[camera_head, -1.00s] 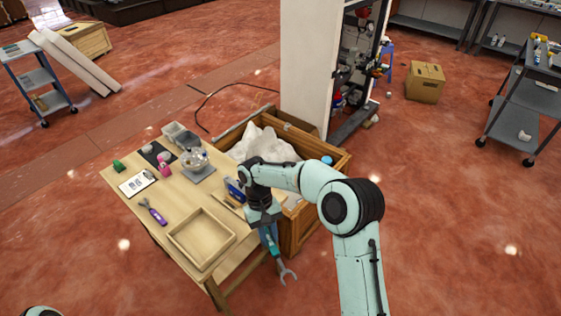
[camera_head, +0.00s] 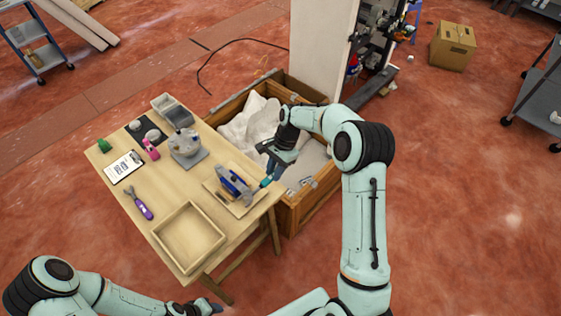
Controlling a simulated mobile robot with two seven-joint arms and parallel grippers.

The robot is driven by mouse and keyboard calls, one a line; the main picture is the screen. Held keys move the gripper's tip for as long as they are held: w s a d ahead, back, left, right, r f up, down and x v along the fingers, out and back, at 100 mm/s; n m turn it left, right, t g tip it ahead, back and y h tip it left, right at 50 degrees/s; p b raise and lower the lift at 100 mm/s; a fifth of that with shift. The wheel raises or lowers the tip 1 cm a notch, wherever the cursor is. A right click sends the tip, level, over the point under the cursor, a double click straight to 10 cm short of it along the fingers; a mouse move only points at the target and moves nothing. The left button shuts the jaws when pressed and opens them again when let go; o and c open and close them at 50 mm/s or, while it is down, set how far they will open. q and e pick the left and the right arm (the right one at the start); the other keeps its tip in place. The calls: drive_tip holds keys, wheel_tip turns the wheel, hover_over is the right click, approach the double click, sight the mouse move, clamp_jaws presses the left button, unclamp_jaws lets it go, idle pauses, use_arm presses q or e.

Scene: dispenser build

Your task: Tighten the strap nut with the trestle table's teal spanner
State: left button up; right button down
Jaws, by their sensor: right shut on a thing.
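My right gripper (camera_head: 271,173) is shut on the teal spanner (camera_head: 266,182) at the right edge of the trestle table (camera_head: 165,198). The gripper hides much of the spanner. Its visible teal part is close to a blue-and-grey assembly (camera_head: 234,184) on a wooden board on the table; I cannot tell whether they touch. The strap nut is too small to make out. My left gripper (camera_head: 204,309) is low at the bottom edge, in front of the table, and its fingers are not clear.
On the table are a purple spanner (camera_head: 139,203), an empty wooden tray (camera_head: 189,238), a clipboard (camera_head: 124,167), a glass-topped device (camera_head: 186,147) and grey bins (camera_head: 171,108). A wooden crate (camera_head: 307,208) with white wrapping stands right behind the table.

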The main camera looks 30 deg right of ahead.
drive_tip(key=d+m, duration=0.1)
drive_tip(key=w+d+m+t, duration=0.1)
drive_tip(key=m, duration=0.1)
drive_tip(key=d+m, duration=0.1)
drive_tip(key=shift+w+f, duration=0.2)
drive_tip(key=shift+f, duration=1.3)
use_arm(q)
drive_tip(key=shift+s+f, duration=0.15)
drive_tip(key=shift+s, duration=0.15)
use_arm(e)
drive_tip(key=shift+f, duration=1.3)
use_arm(q)
drive_tip(key=shift+g, duration=0.3)
drive_tip(key=s+f+b, duration=0.3)
drive_tip(key=s, duration=0.1)
drive_tip(key=shift+f, duration=0.35)
use_arm(e)
drive_tip(key=s+m, duration=0.1)
drive_tip(key=s+m+t, duration=0.1)
drive_tip(key=shift+s+a+m, duration=0.2)
drive_tip(key=shift+s+m, duration=0.1)
use_arm(q)
drive_tip(key=shift+f, duration=0.1)
